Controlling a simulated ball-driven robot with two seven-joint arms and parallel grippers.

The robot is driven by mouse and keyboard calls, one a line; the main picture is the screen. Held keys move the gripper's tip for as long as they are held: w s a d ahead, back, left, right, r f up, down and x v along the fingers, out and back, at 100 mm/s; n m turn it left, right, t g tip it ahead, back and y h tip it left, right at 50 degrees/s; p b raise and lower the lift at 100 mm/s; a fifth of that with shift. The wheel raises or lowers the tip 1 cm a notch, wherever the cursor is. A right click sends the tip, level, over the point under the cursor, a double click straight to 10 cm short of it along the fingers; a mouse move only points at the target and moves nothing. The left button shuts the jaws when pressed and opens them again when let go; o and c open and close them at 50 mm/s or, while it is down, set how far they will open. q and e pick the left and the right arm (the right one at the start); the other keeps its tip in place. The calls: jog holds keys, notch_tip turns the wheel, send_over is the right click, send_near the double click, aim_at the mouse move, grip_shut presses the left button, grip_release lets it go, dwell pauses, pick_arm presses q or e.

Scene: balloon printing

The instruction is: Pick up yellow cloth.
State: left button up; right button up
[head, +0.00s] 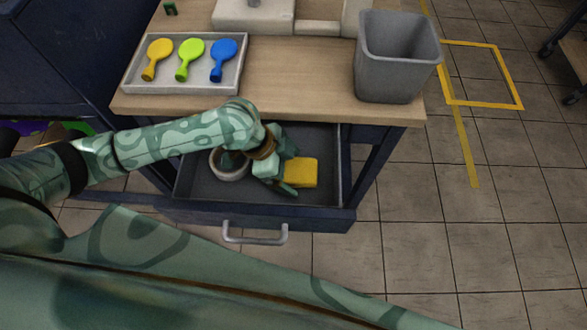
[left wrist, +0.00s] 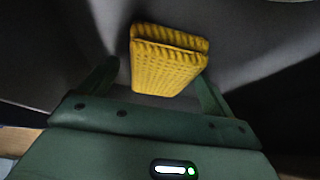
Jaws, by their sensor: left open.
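The yellow cloth (head: 302,173) is a folded, thick square lying in the open drawer (head: 245,194), toward its right side. My left gripper (head: 288,171) reaches down into the drawer just left of the cloth and covers part of its left edge. In the left wrist view the ribbed cloth (left wrist: 168,60) shows ahead of the gripper (left wrist: 155,78), between its two spread green fingers. The fingers are open, and I cannot tell whether they touch the cloth. My right gripper is in neither view.
A round grey roll or bowl (head: 229,163) lies in the drawer left of my gripper.

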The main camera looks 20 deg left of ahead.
pick_arm(q)
jog(key=c, duration=1.1)
jog(key=shift+o, duration=0.2)
